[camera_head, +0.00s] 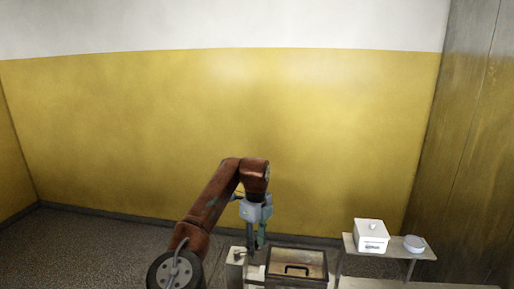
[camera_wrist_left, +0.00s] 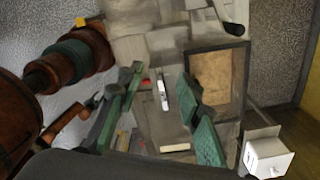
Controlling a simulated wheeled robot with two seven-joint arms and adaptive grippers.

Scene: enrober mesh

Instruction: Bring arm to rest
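My left arm comes in from the lower left in the head view. Its gripper (camera_head: 256,242) points down over the left part of the workbench, beside a dark-rimmed box. In the left wrist view the two green fingers of the left gripper (camera_wrist_left: 160,82) stand well apart, with nothing held between them. The bench surface and a thin white-and-dark item (camera_wrist_left: 162,94) show in the gap, below the fingers. My right gripper is in neither view.
The dark-rimmed box (camera_head: 297,255) with a handle stands right of the gripper; its brown inside shows in the wrist view (camera_wrist_left: 217,82). A white box (camera_head: 370,236) and a round white container (camera_head: 414,244) stand on a shelf (camera_head: 391,252) at right. Open floor lies left.

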